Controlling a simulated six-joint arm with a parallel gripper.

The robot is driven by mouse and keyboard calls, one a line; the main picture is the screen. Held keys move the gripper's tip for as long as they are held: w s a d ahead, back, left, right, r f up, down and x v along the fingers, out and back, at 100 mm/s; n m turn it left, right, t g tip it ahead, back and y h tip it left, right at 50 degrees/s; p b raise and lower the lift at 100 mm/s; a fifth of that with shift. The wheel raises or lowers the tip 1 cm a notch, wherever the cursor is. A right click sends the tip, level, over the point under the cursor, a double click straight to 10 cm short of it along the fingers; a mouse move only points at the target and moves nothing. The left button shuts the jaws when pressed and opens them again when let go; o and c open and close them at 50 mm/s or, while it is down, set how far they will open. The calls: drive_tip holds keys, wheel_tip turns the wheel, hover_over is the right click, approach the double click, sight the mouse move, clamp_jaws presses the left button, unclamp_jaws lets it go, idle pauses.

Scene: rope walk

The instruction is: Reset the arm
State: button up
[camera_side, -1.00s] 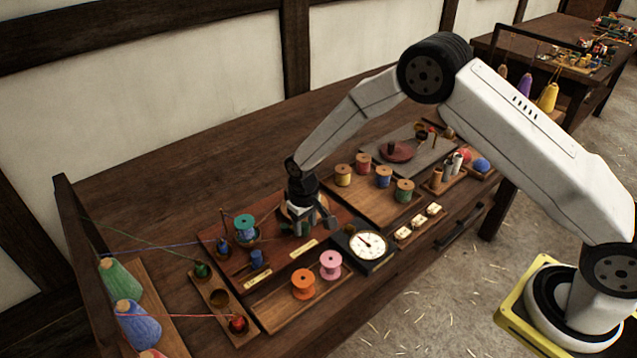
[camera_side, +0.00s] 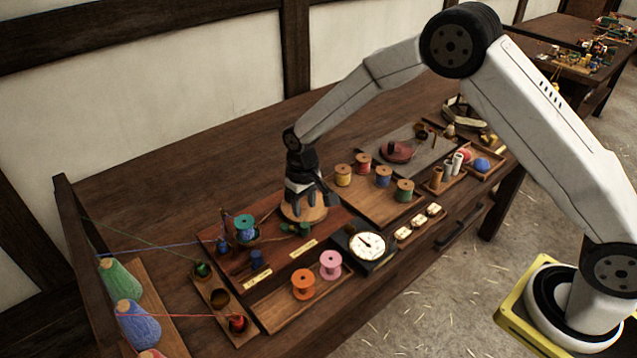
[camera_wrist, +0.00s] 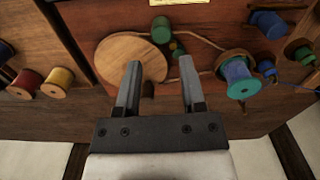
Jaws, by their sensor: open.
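My gripper (camera_side: 314,198) is above the work board on the table, in front of a round wooden disc (camera_side: 291,208). In the wrist view its two fingers (camera_wrist: 159,75) are spread apart with nothing held between them. One finger overlaps the edge of the disc (camera_wrist: 118,48) in that view. A small green piece (camera_side: 304,229) lies on the board just below the gripper and also shows in the wrist view (camera_wrist: 161,30). I cannot tell the exact height of the fingertips above the disc.
A teal spool (camera_side: 244,222) stands left of the gripper. Orange (camera_side: 303,283) and pink (camera_side: 330,264) spools stand in a front tray. A white dial (camera_side: 367,245) is to the right. Several spools stand on a board behind it. Threads run from the left frame. The table's back is clear.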

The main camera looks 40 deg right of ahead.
drive_tip(key=shift+r, duration=0.2)
drive_tip(key=shift+s+d+r, duration=0.25)
drive_tip(key=shift+r, duration=0.05)
drive_tip(key=s+d+r+t, duration=0.1)
drive_tip(key=s+d+r, duration=0.2)
drive_tip(key=s, duration=0.4)
drive_tip(key=s+d+r, duration=0.3)
drive_tip(key=s, duration=0.4)
drive_tip(key=s+d+r+t, duration=0.1)
drive_tip(key=s+d+r, duration=0.2)
drive_tip(key=s, duration=0.4)
drive_tip(key=shift+s+d+m+t, duration=0.2)
drive_tip(key=shift+s+m+t, duration=0.1)
drive_tip(key=shift+s, duration=0.1)
drive_tip(key=shift+r, duration=0.1)
